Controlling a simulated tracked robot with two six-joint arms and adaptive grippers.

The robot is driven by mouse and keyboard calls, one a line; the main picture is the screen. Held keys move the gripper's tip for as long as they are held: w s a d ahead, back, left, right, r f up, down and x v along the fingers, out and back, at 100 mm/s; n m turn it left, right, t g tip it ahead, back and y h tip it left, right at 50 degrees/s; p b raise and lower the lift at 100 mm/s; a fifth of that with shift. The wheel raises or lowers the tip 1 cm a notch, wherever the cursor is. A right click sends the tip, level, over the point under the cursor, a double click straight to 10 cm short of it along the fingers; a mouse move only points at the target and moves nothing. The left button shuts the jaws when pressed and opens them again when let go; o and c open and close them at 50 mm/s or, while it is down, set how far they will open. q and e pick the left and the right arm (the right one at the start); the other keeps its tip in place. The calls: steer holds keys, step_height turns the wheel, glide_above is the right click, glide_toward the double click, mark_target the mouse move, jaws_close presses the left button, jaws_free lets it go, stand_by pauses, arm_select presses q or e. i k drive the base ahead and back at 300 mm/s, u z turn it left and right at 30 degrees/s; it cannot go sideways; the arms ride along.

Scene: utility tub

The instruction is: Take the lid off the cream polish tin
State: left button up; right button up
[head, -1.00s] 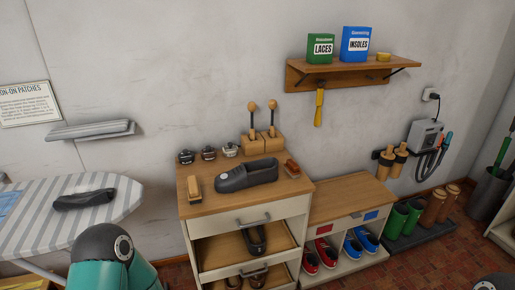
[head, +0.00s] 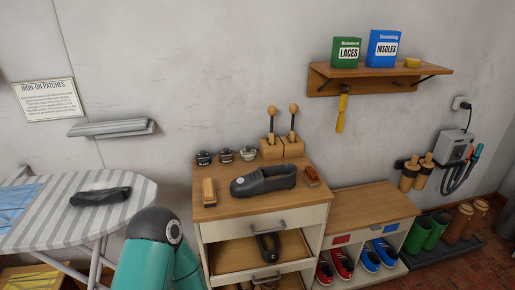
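Three small polish tins stand in a row at the back left of the dresser top: a dark tin (head: 204,158), a second dark tin (head: 226,155) and a paler tin (head: 248,153) that looks like the cream one. Each seems to have its lid on, though they are too small to tell surely. Part of my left arm (head: 158,245) rises at the bottom, in front of and left of the dresser. Neither gripper is in view.
The dresser (head: 262,218) top also holds a grey shoe (head: 263,181), two brushes (head: 209,191) (head: 311,175) and a wooden block with two knobbed rods (head: 282,147). An ironing board (head: 120,210) is at left, a lower shoe bench (head: 365,210) at right.

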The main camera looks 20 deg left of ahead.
mark_target(247, 152)
steer(key=i, duration=0.85)
steer(key=u, duration=0.05)
